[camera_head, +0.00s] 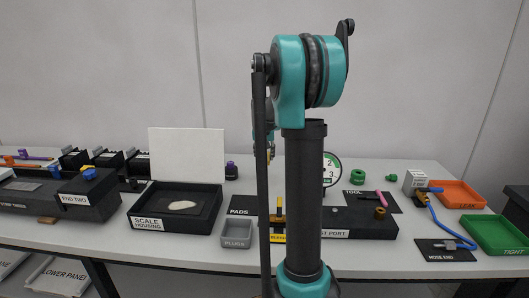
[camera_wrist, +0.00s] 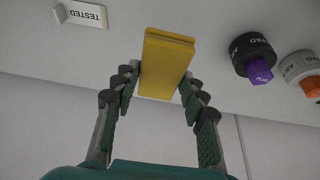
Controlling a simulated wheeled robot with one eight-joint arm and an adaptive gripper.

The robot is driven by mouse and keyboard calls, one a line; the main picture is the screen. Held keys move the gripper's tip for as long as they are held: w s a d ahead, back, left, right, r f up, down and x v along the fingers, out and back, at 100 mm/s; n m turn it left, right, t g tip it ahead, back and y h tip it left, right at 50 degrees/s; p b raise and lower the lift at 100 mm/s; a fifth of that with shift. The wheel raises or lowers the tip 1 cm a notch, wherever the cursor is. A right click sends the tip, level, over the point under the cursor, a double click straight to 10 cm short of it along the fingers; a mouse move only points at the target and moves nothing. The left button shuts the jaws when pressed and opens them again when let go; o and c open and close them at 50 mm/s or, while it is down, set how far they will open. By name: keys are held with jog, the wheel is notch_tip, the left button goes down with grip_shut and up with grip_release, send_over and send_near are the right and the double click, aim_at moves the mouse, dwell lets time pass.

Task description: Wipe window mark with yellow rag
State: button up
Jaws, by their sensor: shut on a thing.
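The yellow rag (camera_wrist: 166,62) is a flat, folded-looking yellow block in the wrist view. My gripper (camera_wrist: 160,82) is shut on it, with a finger on each side. In the head view my arm hides most of the gripper. The scale housing (camera_head: 145,223) is a black box at the left middle of the bench. In its top is a dark window (camera_head: 160,202) with a pale cream mark (camera_head: 182,205) on it. The rag is apart from the window.
A white panel (camera_head: 187,156) stands behind the scale housing. A small grey tray (camera_head: 237,241) sits to its right. A black block with blue knobs (camera_head: 60,199) is on the left. Orange (camera_head: 459,190) and green (camera_head: 500,233) trays and a blue hose (camera_head: 446,224) lie at the right.

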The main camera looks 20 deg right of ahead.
aim_at(264, 157)
jog(key=shift+f, duration=0.85)
jog(key=o, duration=1.1)
jog(key=shift+f, duration=0.4)
jog(key=shift+f, duration=0.35)
jog(key=shift+f, duration=0.35)
jog(key=shift+f, duration=0.35)
jog(key=shift+f, duration=0.35)
